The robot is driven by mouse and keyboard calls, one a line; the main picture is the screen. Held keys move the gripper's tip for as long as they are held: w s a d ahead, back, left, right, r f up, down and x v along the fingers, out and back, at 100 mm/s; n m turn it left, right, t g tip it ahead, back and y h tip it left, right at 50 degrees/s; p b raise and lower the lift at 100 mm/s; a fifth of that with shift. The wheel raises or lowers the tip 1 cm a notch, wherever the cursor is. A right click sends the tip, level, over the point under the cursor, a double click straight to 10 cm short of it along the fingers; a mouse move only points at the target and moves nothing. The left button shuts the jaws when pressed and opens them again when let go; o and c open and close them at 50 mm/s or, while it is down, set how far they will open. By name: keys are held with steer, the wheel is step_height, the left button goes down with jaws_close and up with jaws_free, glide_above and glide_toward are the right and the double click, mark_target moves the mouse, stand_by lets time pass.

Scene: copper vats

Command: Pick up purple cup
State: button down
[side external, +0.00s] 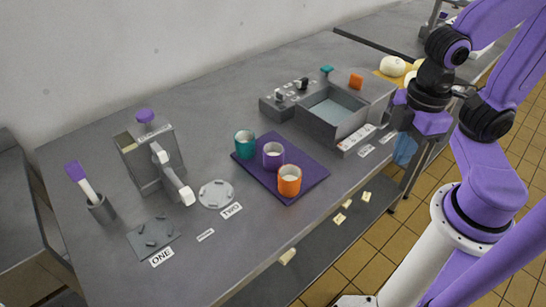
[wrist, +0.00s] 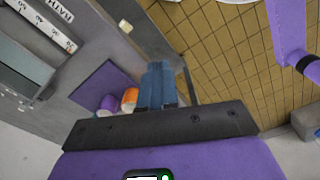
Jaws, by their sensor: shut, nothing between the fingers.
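The purple cup (side external: 273,157) stands upright on a dark purple mat (side external: 308,170) on the grey table, between a teal cup (side external: 244,144) and an orange cup (side external: 289,182). In the wrist view the purple cup (wrist: 108,103) shows partly at the mat's lower edge, next to the orange cup (wrist: 129,98). My gripper (side external: 404,155) has blue fingers and hangs at the table's front right edge, well to the right of the cups and apart from them. In the wrist view its fingers (wrist: 157,68) are together with nothing between them.
A grey basin (side external: 337,113) stands behind and right of the mat, between it and my arm. A grey machine (side external: 150,160), a round plate (side external: 216,194) and a holder with a purple-handled tool (side external: 90,195) are on the left. The table front by the mat is clear.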

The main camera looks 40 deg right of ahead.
steer(key=c, duration=1.8)
jaws_free()
steer(key=o, duration=1.5)
